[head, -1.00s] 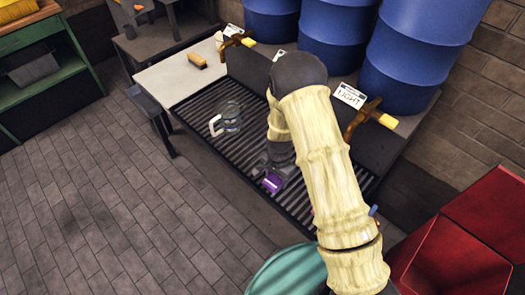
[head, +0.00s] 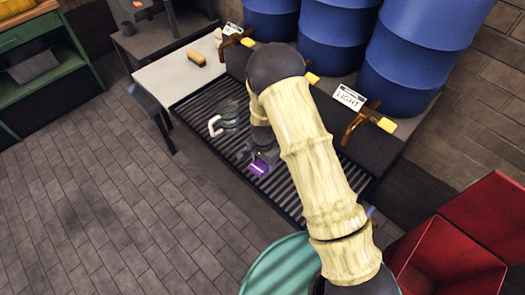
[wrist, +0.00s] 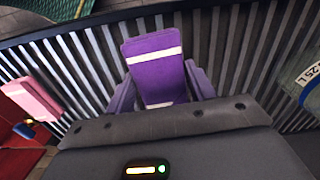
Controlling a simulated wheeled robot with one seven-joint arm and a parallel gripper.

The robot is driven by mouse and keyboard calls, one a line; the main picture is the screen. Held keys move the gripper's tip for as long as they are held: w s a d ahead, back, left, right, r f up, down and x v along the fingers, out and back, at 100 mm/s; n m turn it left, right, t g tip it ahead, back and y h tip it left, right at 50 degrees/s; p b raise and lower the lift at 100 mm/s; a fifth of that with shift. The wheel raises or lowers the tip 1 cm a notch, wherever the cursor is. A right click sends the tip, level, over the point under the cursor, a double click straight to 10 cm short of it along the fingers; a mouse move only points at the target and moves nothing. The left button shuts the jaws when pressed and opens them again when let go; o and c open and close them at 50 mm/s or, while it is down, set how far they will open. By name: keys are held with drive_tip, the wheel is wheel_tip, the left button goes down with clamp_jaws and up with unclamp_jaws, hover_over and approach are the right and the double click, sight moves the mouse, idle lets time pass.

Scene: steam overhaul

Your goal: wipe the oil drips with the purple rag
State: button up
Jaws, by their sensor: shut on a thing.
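The purple rag (wrist: 152,68), with a white stripe across it, is between the fingers of my gripper (wrist: 160,85), which is shut on it. In the head view the purple rag (head: 258,167) shows under my wrist, low over the slatted grate (head: 290,192). I cannot tell whether it touches the slats. My arm hides part of the grate. I cannot make out any oil drips in either view.
A clear jug (head: 222,122) with a pale handle stands on the grate just left of my gripper. A pink cloth (wrist: 32,98) lies at the left in the wrist view. Blue drums (head: 330,40) with taps stand behind. A red bin (head: 450,255) is at right.

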drive_tip(key=shift+r+p, duration=1.5)
drive_tip(key=shift+r, duration=0.8)
